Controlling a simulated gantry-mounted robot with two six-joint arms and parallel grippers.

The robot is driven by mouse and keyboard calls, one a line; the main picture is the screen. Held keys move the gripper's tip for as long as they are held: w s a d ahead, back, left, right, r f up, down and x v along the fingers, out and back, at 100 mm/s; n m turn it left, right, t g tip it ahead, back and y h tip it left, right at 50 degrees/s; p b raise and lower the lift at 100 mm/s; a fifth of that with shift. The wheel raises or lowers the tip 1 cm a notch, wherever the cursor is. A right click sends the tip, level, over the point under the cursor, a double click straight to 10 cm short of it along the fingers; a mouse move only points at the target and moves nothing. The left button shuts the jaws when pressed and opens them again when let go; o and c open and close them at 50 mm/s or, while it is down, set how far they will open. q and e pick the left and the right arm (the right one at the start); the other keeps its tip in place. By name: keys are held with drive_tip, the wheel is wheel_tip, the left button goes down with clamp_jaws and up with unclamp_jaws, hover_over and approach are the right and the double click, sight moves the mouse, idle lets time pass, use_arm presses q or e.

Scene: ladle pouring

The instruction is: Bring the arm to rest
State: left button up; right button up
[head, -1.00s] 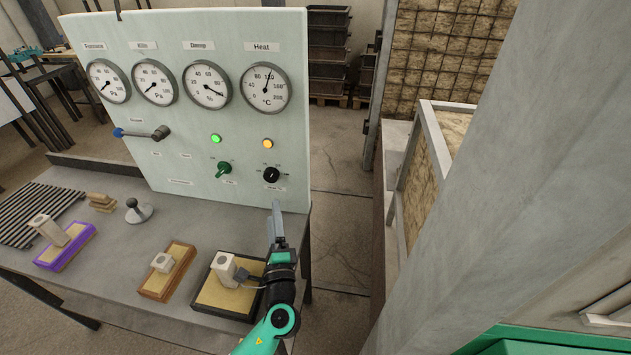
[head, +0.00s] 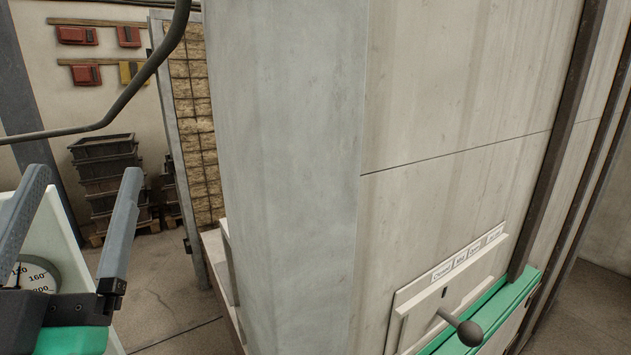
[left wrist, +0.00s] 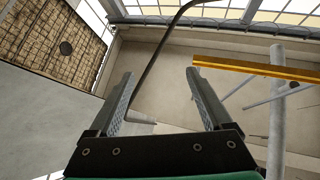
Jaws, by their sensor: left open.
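My left gripper (head: 85,180) is raised close to the camera at the left edge of the head view. Its two grey fingers point up and stand wide apart with nothing between them. The left wrist view also shows the gripper (left wrist: 159,75) open and empty, facing up toward the ceiling and windows. A dark bent rod or cable (left wrist: 158,60) passes beyond the fingers there. My right gripper is in neither view.
The gauge panel (head: 58,235) is partly hidden behind the left gripper. A large pale casing (head: 285,170) fills the middle, with a ball-ended lever (head: 469,333) low on its right face. A dark curved cable (head: 125,98) hangs at upper left. Stacked crates (head: 105,180) stand behind.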

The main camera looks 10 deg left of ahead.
use_arm(q)
drive_tip(key=s+d+r+m+t+h, duration=0.2)
drive_tip(key=s+d+r+t+h, duration=0.15)
drive_tip(key=d+h, duration=0.45)
wheel_tip(320, 180, up, 38)
drive_tip(key=a+h+p, duration=0.2)
drive_tip(key=p, duration=3.6)
wheel_tip(320, 180, down, 61)
drive_tip(key=b, duration=6)
drive_tip(key=shift+s+r+g, duration=0.2)
drive_tip(key=shift+s+g, duration=0.05)
drive_tip(key=shift+g, duration=0.1)
